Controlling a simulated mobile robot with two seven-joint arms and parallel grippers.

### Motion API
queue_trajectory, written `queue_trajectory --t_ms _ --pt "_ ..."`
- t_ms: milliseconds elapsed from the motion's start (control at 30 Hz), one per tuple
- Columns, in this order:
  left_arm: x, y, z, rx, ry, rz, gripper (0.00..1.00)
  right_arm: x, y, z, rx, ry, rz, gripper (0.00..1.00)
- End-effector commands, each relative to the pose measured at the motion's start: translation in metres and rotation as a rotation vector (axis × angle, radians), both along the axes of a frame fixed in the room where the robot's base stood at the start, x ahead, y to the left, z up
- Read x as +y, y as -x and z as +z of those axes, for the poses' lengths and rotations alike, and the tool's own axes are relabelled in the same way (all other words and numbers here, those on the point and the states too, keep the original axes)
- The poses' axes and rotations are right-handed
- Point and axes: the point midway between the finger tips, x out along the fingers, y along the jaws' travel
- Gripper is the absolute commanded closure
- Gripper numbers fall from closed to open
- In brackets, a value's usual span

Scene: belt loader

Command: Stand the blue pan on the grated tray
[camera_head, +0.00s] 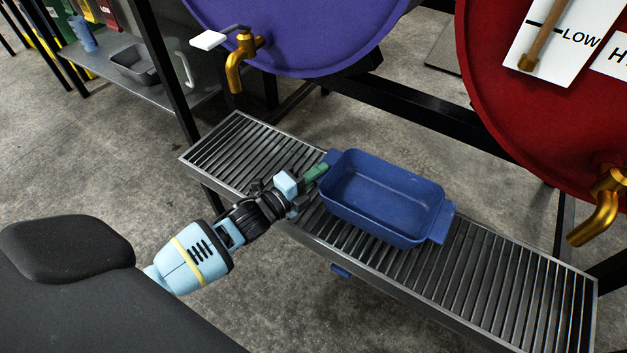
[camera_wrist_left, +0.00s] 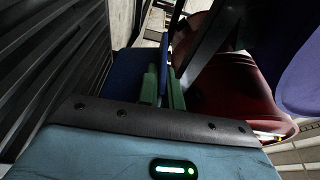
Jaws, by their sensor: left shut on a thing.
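The blue pan (camera_head: 385,194) is a rectangular, empty dish with a tab handle at each end. It is upright, open side up, over the middle of the grated tray (camera_head: 222,152); I cannot tell if its base touches the bars. My left gripper (camera_head: 318,173) is shut on the pan's left handle. In the left wrist view the green fingers (camera_wrist_left: 160,87) close on the blue pan (camera_wrist_left: 124,75). The far side of the handle is hidden by the fingers. My right gripper is not in view.
A purple drum (camera_head: 300,35) with a brass tap (camera_head: 240,58) stands behind the tray, and a red drum (camera_head: 545,110) with a tap (camera_head: 598,205) at the right. A shelf (camera_head: 180,93) at the upper left holds a grey pan (camera_head: 133,62). The tray's right end is bare.

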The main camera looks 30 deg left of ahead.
Motion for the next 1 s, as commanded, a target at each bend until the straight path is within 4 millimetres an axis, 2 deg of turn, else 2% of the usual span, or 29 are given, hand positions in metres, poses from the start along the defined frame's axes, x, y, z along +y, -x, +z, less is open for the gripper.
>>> queue_trajectory --t_ms 133,233,300,433,867,900,1000 --pt "0.005 -0.001 0.002 -0.005 0.002 -0.001 1.00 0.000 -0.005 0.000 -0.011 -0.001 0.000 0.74" --pt "0.015 -0.002 -0.001 -0.004 0.000 -0.001 1.00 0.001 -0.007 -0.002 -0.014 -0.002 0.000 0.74" --pt "0.013 -0.001 -0.017 0.001 0.005 0.000 1.00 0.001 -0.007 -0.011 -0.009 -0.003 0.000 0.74" --pt "0.012 -0.001 -0.035 -0.001 0.004 -0.001 1.00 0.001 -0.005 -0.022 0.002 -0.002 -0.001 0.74" --pt "0.013 -0.002 -0.038 -0.004 0.003 0.000 1.00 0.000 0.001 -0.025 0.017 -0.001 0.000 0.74" --pt "0.013 -0.001 -0.040 0.000 -0.001 0.001 0.92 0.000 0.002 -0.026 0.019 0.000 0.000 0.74" --pt "0.013 -0.001 -0.039 0.000 -0.001 0.001 0.79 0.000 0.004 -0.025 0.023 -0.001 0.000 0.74"
